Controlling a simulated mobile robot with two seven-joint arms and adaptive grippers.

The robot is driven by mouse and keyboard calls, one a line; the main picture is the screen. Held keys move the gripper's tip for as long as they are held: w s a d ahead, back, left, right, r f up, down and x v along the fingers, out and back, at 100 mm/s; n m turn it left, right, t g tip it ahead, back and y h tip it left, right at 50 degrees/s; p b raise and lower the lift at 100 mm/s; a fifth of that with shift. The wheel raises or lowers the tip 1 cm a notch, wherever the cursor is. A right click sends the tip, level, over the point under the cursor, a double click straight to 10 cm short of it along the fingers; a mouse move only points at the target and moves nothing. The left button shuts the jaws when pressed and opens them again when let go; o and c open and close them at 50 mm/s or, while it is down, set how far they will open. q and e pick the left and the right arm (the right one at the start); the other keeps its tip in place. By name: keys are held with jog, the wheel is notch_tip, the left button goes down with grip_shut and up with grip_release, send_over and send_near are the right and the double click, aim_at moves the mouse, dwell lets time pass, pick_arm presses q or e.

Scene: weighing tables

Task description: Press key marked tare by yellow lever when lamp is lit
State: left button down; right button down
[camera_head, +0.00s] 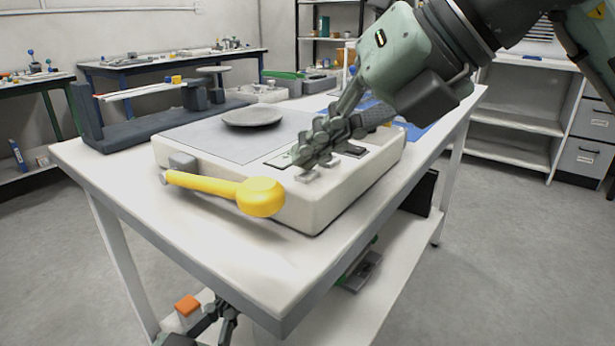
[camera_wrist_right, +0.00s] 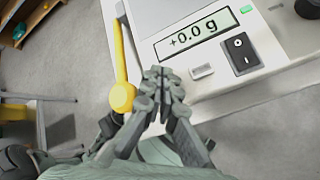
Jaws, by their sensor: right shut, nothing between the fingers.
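The scale (camera_head: 330,205) is a pale box with a round grey pan (camera_head: 253,117). Its yellow lever (camera_head: 215,187) has a round knob and lies along the front side; it also shows in the wrist view (camera_wrist_right: 121,60). The display (camera_wrist_right: 196,35) reads +0.0 g, with a small green spot (camera_wrist_right: 246,9) at its edge. A pale key (camera_wrist_right: 202,71) lies below the display; another key (camera_head: 308,176) is just under my right fingertips. No key marking is readable. My right gripper (camera_head: 306,157) is shut and empty, low over the panel; contact is unclear. My left gripper (camera_head: 215,318) is low beside the table.
A black rocker switch (camera_wrist_right: 241,52) sits right of the pale key. A dark grey stand (camera_head: 150,125) is behind the scale, and a blue mat (camera_head: 415,132) lies at right. The white table's (camera_head: 225,255) front strip is clear. An orange block (camera_head: 187,305) is below.

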jog(key=shift+f+b, duration=0.35)
jog(key=shift+b, duration=0.1)
dwell(0.6)
dwell(0.4)
jog(key=shift+r+p, duration=0.45)
jog(key=shift+r, duration=0.35)
jog(key=shift+r+p, duration=1.65)
jog(key=shift+r, duration=0.9)
